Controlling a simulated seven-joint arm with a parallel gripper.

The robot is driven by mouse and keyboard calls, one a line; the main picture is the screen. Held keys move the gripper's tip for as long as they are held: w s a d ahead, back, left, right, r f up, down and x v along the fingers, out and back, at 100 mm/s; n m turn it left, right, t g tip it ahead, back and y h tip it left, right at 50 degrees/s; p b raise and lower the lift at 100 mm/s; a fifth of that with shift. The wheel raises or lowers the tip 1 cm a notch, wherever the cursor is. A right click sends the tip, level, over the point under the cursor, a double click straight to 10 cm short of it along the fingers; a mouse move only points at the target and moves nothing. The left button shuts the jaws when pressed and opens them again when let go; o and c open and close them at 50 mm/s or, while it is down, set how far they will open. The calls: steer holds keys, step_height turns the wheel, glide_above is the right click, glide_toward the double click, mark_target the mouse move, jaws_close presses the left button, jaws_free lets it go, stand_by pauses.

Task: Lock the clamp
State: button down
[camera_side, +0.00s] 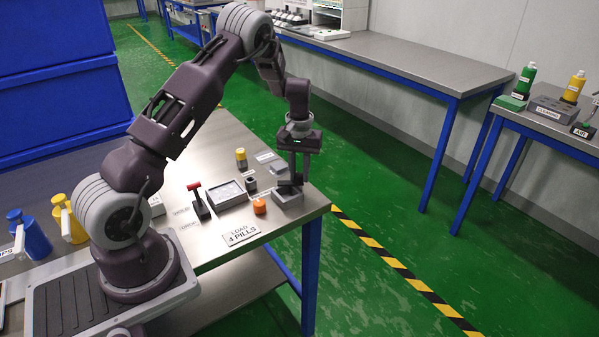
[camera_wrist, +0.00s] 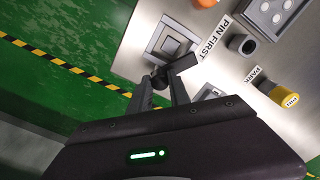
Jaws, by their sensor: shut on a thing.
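The clamp is a grey square block (camera_side: 288,199) near the right corner of the metal table. In the wrist view its stepped square base (camera_wrist: 157,47) lies beyond my fingertips. A dark bar-shaped handle (camera_wrist: 182,63) is at the fingertips, over the near side of the base. My gripper (camera_side: 295,180) points down at the clamp from above. It also shows in the wrist view (camera_wrist: 161,86), with its fingers closed on the dark handle. The fingers hide part of the handle, and I cannot tell whether the clamp is locked.
An orange knob (camera_side: 260,205) stands left of the clamp, with a dark cylinder (camera_side: 251,186) behind it. A "PIN FIRST" label (camera_wrist: 214,38) lies nearby. A grey tray (camera_side: 228,194), a red-handled lever (camera_side: 197,199) and a yellow-and-black cylinder (camera_side: 241,158) stand farther off. The table edge is close.

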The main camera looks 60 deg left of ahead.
mark_target(300, 174)
steer(key=n, duration=0.6)
steer(key=shift+n, duration=0.3)
stand_by(0.4)
steer(key=c, duration=1.2)
jaws_free()
step_height(300, 174, up, 7)
steer(key=shift+r, duration=0.1)
steer(key=shift+r, duration=0.1)
